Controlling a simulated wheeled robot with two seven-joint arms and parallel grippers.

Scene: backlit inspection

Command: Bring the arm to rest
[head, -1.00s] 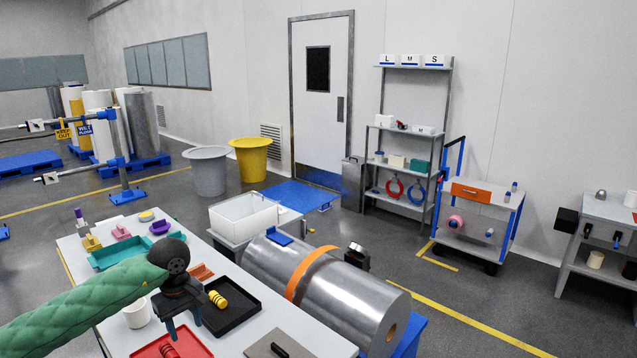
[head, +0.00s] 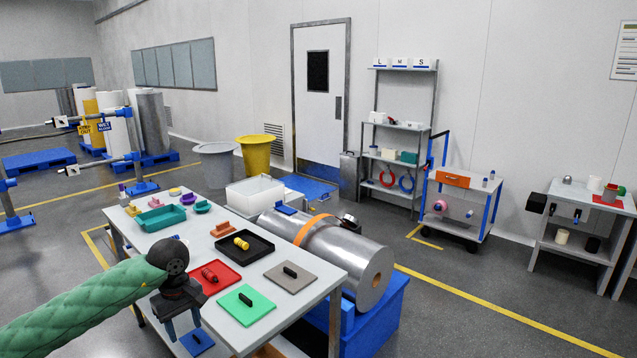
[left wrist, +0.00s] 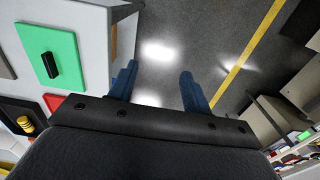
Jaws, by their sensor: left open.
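My left arm, in a green quilted sleeve (head: 85,305), comes in from the lower left in the head view. Its left gripper (head: 183,338) points down, beside the near left edge of the white work table (head: 318,268). In the left wrist view the two blue fingers (left wrist: 158,88) stand apart with only grey floor between them, so the gripper is open and empty. The table's edge is to the left of the fingers there. My right gripper is not in view.
The table carries a green plate (head: 240,306), a red tray (head: 216,277), a black tray (head: 260,248), a grey plate (head: 305,283) and a teal tray (head: 161,221). A steel roll (head: 345,258) on a blue stand lies beyond. Open floor (head: 460,325) is at right.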

